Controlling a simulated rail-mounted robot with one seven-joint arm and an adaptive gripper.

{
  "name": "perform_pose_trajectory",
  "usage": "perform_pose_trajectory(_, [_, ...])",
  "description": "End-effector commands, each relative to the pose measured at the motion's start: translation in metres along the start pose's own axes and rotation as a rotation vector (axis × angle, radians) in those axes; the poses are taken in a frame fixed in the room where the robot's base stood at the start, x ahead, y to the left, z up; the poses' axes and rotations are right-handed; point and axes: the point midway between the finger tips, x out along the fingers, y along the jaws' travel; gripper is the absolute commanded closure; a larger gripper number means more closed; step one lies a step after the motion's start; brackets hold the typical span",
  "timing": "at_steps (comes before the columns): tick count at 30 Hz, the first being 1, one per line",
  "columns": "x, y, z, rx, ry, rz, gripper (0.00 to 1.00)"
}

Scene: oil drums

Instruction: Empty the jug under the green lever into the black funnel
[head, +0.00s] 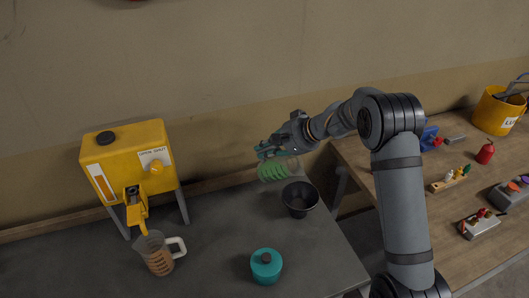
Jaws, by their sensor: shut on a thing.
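My gripper (267,150) is shut on a clear jug with green markings (274,172), at the back of the grey bench. The jug is tilted onto its side, just above and left of the black funnel (300,200), which stands open end up on the bench. I cannot tell whether any liquid is in the jug or flowing from it. A second clear jug with orange markings (159,256) stands upright under the spout of a yellow drum (128,155). I cannot make out a green lever.
A teal lidded pot (266,266) stands at the front of the grey bench. A wooden table (415,205) on the right holds a yellow bucket (498,110), a red extinguisher-like bottle (485,152) and several small items. The bench between the orange-marked jug and the funnel is clear.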

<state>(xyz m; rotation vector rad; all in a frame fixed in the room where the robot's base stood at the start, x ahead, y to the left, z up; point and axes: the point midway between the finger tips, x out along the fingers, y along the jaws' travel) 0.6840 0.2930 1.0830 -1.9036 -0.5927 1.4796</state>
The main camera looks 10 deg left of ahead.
Motion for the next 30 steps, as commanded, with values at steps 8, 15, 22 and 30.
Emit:
perform_pose_trajectory(8, [0.0000, 0.0020, -0.0001, 0.000, 0.006, -0.023, 1.00])
perform_pose_trajectory(15, [-0.0007, 0.0019, 0.0000, 0.001, 0.009, -0.045, 1.00])
perform_pose_trajectory(22, [-0.0010, 0.0022, 0.0005, 0.001, 0.012, -0.064, 1.00])
perform_pose_trajectory(30, [-0.0023, 0.0023, 0.0000, 0.001, 0.018, -0.089, 1.00])
